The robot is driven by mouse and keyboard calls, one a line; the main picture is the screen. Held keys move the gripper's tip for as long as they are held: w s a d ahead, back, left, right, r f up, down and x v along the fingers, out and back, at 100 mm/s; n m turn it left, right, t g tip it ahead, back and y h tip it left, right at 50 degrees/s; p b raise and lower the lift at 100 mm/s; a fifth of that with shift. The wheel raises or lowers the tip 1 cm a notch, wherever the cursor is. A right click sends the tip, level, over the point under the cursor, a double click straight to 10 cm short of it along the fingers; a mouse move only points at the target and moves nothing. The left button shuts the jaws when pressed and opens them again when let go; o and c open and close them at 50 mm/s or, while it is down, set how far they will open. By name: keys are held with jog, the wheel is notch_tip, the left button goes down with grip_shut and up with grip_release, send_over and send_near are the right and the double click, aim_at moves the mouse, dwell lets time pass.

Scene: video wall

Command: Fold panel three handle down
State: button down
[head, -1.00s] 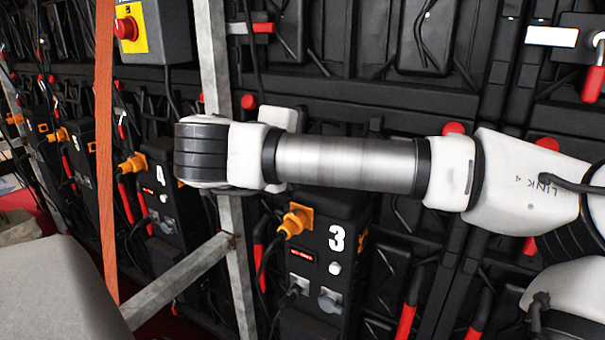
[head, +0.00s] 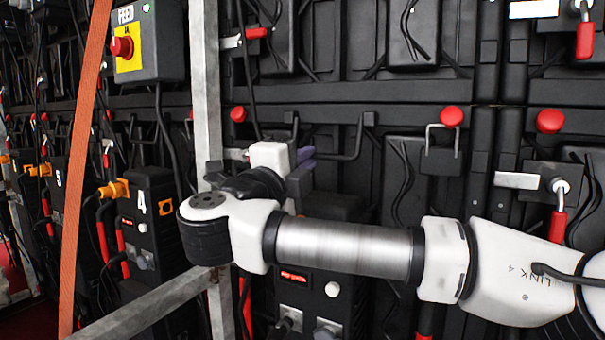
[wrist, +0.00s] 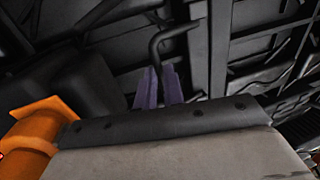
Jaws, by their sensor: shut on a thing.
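The panel three handle is a black bent bar (head: 357,140) on the back of the black panel, above the unit with the red label (head: 293,277). My gripper (head: 306,160) is at the left end of this bar, with its purple fingers partly hidden behind my wrist. In the wrist view, the bent bar (wrist: 156,46) runs down between the two purple fingers of my gripper (wrist: 162,86). The fingers are shut on the bar. The exact contact is small and dark.
A metal post (head: 205,90) stands just left of my wrist, with a slanted brace (head: 150,303) below. An orange strap (head: 83,170) hangs further left. A control box with a red button (head: 122,47) is at upper left. An orange connector (wrist: 35,130) is close in the wrist view.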

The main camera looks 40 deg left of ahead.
jog(key=shift+w, duration=0.15)
jog(key=c, duration=1.5)
grip_release()
jog(key=shift+f, duration=0.1)
